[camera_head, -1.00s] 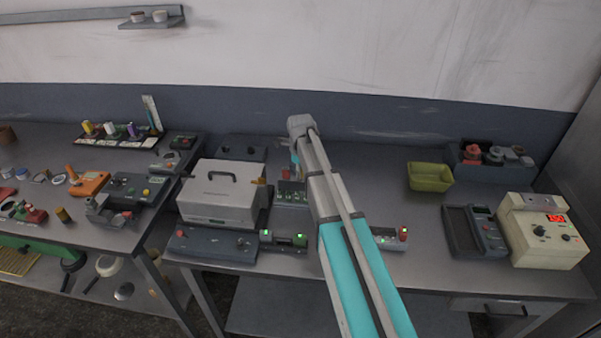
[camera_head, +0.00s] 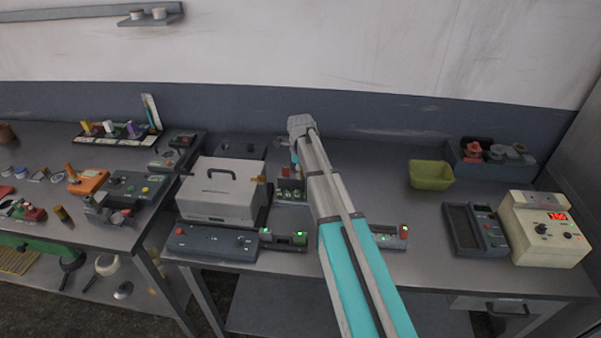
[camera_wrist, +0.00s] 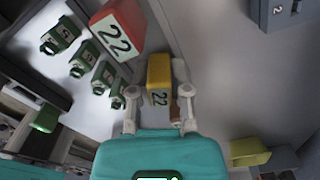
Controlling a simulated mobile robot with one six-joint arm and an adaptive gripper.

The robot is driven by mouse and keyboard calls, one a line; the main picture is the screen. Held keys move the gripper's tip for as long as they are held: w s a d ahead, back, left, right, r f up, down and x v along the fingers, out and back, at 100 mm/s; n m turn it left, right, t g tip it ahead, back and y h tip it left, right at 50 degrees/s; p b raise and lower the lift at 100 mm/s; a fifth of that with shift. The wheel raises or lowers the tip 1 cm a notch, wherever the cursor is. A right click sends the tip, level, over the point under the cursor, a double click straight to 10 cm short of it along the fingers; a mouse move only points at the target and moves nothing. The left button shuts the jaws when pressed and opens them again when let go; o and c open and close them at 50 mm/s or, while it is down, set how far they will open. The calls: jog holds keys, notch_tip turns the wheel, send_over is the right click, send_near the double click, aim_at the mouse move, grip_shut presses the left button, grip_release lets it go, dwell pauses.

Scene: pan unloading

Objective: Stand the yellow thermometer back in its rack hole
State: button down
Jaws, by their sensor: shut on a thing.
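Several green blocks marked 5 (camera_wrist: 84,58) stand in a row to the left. In the head view a small rack (camera_head: 291,196) with a red-topped piece (camera_head: 287,170) shows left of my arm. My arm hides the fingers and the yellow thermometer there. I cannot make out the empty hole.
A light grey case (camera_head: 218,193) stands left of the rack. A yellow-green bin (camera_head: 431,175) and a cream instrument with a red display (camera_head: 543,229) are to the right. A low dark device (camera_head: 213,243) lies in front of the case. The bench between rack and bin is largely clear.

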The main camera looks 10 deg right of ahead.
jog(key=c, duration=0.5)
grip_release()
jog(key=shift+r, duration=0.15)
notch_tip(320, 180, up, 10)
jog(key=p, duration=1)
dwell(0.8)
